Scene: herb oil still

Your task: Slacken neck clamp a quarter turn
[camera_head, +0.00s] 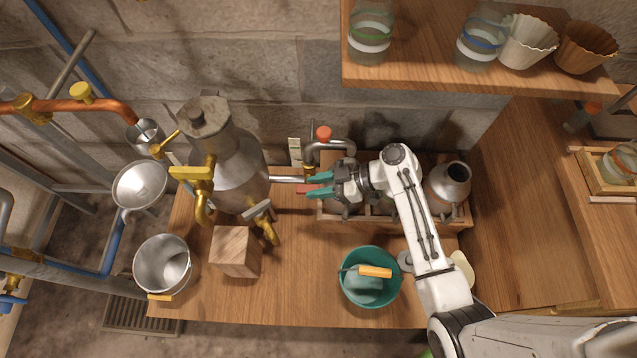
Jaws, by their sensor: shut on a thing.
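I cannot tell which fitting is the neck clamp. My gripper (312,184) points left, its teal fingers just right of the still's side pipe (288,180). The fingers are shut on a small red piece (303,189), mostly hidden between them.
A tap with a red knob (323,133) stands behind the gripper. A wooden crate (420,222) holding metal vessels is under my arm. A shelf (430,74) overhangs the back right.

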